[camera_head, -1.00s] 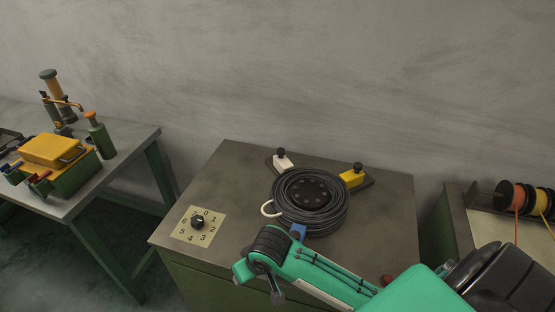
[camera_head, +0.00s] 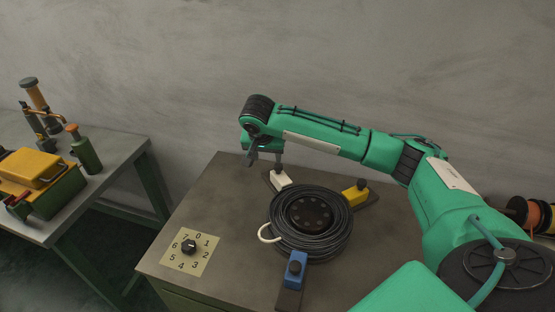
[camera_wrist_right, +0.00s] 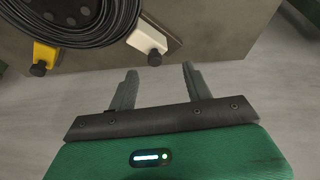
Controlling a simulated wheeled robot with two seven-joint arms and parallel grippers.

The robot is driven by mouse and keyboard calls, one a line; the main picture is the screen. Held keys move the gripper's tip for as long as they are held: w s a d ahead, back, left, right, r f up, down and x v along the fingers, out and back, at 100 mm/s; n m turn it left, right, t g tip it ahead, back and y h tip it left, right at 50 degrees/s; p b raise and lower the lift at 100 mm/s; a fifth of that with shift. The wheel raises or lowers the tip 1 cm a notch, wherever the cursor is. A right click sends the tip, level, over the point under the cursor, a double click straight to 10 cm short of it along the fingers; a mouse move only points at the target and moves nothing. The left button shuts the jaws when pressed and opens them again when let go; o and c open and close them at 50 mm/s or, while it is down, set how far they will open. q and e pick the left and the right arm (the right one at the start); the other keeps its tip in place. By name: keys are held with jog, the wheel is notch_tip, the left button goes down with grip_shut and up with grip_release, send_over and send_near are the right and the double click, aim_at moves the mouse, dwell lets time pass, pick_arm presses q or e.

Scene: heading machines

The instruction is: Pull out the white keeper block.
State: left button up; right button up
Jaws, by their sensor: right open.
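The white keeper block (camera_head: 281,180) sits on the bench top at the back left of a black cable coil (camera_head: 312,222). In the right wrist view the white block (camera_wrist_right: 147,38) shows with its dark knob, ahead of the fingertips. My right gripper (camera_head: 265,162) is open and empty, reaching over the back edge close to the block. In the wrist view the open fingers (camera_wrist_right: 160,72) are apart from the block. My left gripper is not in view.
A yellow block (camera_head: 353,193) and a blue block (camera_head: 295,268) also stand around the coil. A numbered dial plate (camera_head: 191,252) lies to the left. A side table (camera_head: 120,160) holds a yellow box (camera_head: 32,168).

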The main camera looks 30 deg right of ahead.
aim_at(278, 165)
jog(key=w+d+r+m, duration=0.1)
jog(key=w+d+r, duration=0.1)
jog(key=d, duration=0.1)
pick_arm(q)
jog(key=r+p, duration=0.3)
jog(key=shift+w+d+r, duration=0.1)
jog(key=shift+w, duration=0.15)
pick_arm(e)
jog(key=x, duration=0.8)
jog(key=s+x, duration=0.1)
jog(key=x, duration=0.4)
jog(key=shift+w+d+f, duration=0.1)
jog(key=shift+d+f, duration=0.05)
jog(key=shift+d, duration=0.1)
